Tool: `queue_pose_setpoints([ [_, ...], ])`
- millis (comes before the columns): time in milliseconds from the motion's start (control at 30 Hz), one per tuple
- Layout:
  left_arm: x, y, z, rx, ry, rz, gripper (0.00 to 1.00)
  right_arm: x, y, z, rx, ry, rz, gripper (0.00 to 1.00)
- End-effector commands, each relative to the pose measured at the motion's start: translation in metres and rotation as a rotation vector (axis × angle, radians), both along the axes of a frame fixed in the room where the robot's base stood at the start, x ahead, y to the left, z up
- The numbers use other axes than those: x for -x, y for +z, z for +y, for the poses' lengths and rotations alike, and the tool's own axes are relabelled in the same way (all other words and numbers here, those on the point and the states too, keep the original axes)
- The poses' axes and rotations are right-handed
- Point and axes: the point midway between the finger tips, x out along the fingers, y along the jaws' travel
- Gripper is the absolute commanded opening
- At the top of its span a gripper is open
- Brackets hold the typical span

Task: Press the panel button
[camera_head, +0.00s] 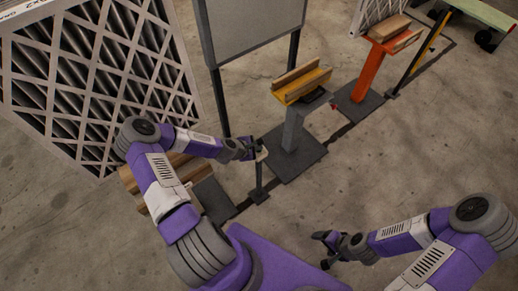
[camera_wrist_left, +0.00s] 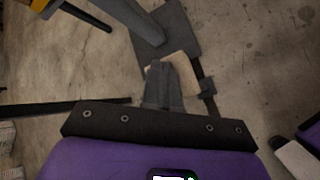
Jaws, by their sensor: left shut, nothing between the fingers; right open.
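A small beige panel (camera_head: 262,154) stands on a thin dark post at the middle of the head view. My left gripper (camera_head: 254,148) is shut and empty, with its tips at this panel. In the left wrist view, the shut fingers (camera_wrist_left: 163,66) overlap the beige panel (camera_wrist_left: 186,66), and I cannot tell whether they touch it. No button shows on the panel; the fingers cover part of its face. A small red part (camera_head: 333,106) shows at the side of the grey stand with a yellow top. My right gripper (camera_head: 328,248) is open and empty, low over the floor.
A grey stand (camera_head: 293,128) with a yellow top (camera_head: 302,88) holding wooden pieces is just behind the panel. An orange stand (camera_head: 368,75) is farther right. Large boxed filters (camera_head: 95,75) stand at left and a grey board (camera_head: 245,25) at the back. The right floor is clear.

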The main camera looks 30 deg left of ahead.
Motion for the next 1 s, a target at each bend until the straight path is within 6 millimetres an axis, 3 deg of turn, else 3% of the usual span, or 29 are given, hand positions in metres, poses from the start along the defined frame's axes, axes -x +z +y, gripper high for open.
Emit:
queue_pose_setpoints([
  [333, 0.000, 0.000, 0.001, -0.001, 0.002, 0.001, 0.00, 0.000, 0.000, 0.000, 0.000, 0.000, 0.000, 0.78],
  [1000, 0.000, 0.017, 0.000, -0.001, 0.001, 0.001, 0.00, 0.000, 0.015, 0.000, 0.000, 0.000, 0.000, 0.78],
])
